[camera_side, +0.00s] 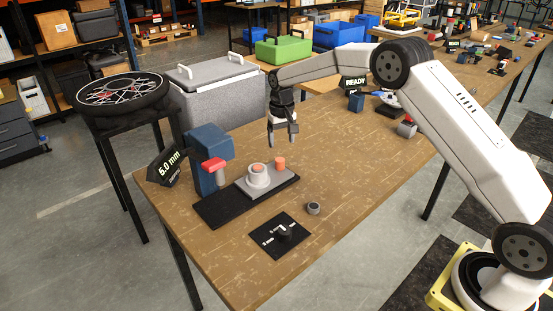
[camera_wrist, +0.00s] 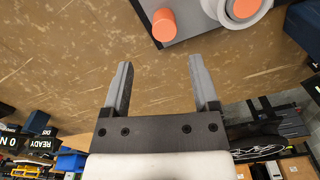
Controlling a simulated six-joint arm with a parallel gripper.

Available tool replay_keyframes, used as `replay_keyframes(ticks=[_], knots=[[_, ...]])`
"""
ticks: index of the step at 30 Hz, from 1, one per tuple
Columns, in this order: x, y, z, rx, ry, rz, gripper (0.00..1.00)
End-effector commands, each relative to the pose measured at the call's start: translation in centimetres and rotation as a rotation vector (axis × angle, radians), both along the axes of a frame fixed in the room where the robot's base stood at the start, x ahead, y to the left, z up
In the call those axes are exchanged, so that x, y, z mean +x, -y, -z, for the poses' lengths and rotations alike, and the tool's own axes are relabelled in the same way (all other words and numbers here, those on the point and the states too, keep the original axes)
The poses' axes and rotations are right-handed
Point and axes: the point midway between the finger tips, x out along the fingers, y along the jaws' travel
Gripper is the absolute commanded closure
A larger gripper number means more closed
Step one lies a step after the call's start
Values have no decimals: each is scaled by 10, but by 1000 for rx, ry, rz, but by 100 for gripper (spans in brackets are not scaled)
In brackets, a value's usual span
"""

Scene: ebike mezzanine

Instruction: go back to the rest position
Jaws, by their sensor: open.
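My gripper (camera_side: 283,136) hangs above the wooden workbench (camera_side: 345,150), fingers pointing down, behind the fixture in the side view. In the wrist view my gripper (camera_wrist: 162,90) has its two fingers apart with nothing between them. The fixture's grey plate (camera_side: 268,187) carries a light grey ring-shaped part (camera_side: 258,175) and an orange cylinder (camera_side: 280,162). In the wrist view the orange cylinder (camera_wrist: 164,25) and the ring part with an orange centre (camera_wrist: 243,8) lie beyond the fingertips, apart from them.
A blue block-shaped device (camera_side: 207,150) with a red part and a "5.0 mm" display (camera_side: 168,166) stand left of the fixture. A small grey ring (camera_side: 313,208) and a black marked card (camera_side: 280,236) lie in front. A "READY" sign (camera_side: 354,83) stands behind. The bench's right-hand middle is clear.

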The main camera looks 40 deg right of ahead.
Motion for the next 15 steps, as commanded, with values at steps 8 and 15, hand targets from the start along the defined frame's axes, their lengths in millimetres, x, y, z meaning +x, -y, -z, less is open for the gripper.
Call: replay_keyframes(ticks=[8, 15], knots=[[-6, -3, -4, 0, 7, -10, 23], [-28, -12, -13, -3, 33, -45, 23]])
